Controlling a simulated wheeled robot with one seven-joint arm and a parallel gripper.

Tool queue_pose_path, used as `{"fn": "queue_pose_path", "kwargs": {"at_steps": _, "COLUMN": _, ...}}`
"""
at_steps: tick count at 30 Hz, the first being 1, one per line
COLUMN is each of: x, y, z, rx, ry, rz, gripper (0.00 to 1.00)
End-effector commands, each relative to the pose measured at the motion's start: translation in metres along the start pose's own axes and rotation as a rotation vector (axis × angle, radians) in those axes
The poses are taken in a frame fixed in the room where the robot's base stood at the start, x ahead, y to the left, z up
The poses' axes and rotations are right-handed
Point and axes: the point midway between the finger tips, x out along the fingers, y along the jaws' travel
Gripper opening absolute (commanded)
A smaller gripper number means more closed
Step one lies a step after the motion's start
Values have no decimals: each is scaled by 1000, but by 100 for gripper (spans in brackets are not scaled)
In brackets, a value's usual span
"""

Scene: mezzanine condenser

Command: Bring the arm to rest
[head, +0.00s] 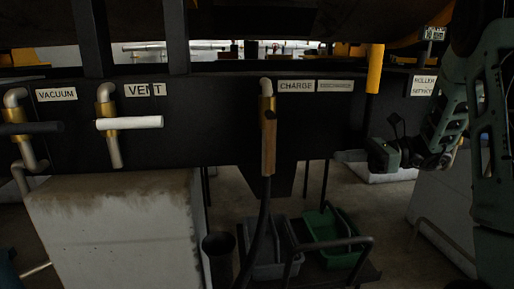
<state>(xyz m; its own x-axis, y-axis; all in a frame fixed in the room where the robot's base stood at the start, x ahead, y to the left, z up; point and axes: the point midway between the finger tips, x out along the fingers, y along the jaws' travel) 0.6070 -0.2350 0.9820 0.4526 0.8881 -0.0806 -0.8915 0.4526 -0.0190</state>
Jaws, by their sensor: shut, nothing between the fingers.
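My arm comes in along the right edge of the head view, folded down in front of the dark panel. My gripper (380,155) is at the arm's end, right of the charge valve and left of the arm's own links. It is shut and empty, pointing left, and appears apart from the panel and the valves. Its fingertips are small and dark here.
The dark panel carries a vacuum valve (32,128), a vent valve with a white handle (129,123) and a charge valve (267,130) with a hose. Below are a concrete block (115,225), a grey bin (275,262) and a green bin (333,258).

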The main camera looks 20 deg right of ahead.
Motion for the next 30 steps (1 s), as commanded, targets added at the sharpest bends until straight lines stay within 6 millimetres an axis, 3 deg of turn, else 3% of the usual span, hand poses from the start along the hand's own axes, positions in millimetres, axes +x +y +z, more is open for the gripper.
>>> {"fn": "queue_pose_path", "kwargs": {"at_steps": 4, "x": 1, "y": 1, "z": 0, "rx": -1, "ry": 2, "rz": 4, "gripper": 0}}
{"fn": "queue_pose_path", "kwargs": {"at_steps": 8, "x": 36, "y": 23, "z": -1, "rx": -44, "ry": 63, "rz": 120, "gripper": 0}}
{"fn": "queue_pose_path", "kwargs": {"at_steps": 11, "x": 81, "y": 62, "z": -7, "rx": -129, "ry": 163, "rz": 304, "gripper": 0}}
{"fn": "queue_pose_path", "kwargs": {"at_steps": 13, "x": 113, "y": 102, "z": -14, "rx": -232, "ry": 251, "rz": 477, "gripper": 0}}
{"fn": "queue_pose_path", "kwargs": {"at_steps": 16, "x": 145, "y": 166, "z": -29, "rx": -441, "ry": 374, "rz": 755, "gripper": 0}}
{"fn": "queue_pose_path", "kwargs": {"at_steps": 21, "x": 161, "y": 250, "z": -56, "rx": -907, "ry": 505, "rz": 1201, "gripper": 0}}
{"fn": "queue_pose_path", "kwargs": {"at_steps": 24, "x": 161, "y": 278, "z": -66, "rx": -1183, "ry": 524, "rz": 1403, "gripper": 0}}
{"fn": "queue_pose_path", "kwargs": {"at_steps": 30, "x": 165, "y": 308, "z": -75, "rx": -1646, "ry": 477, "rz": 1668, "gripper": 0}}
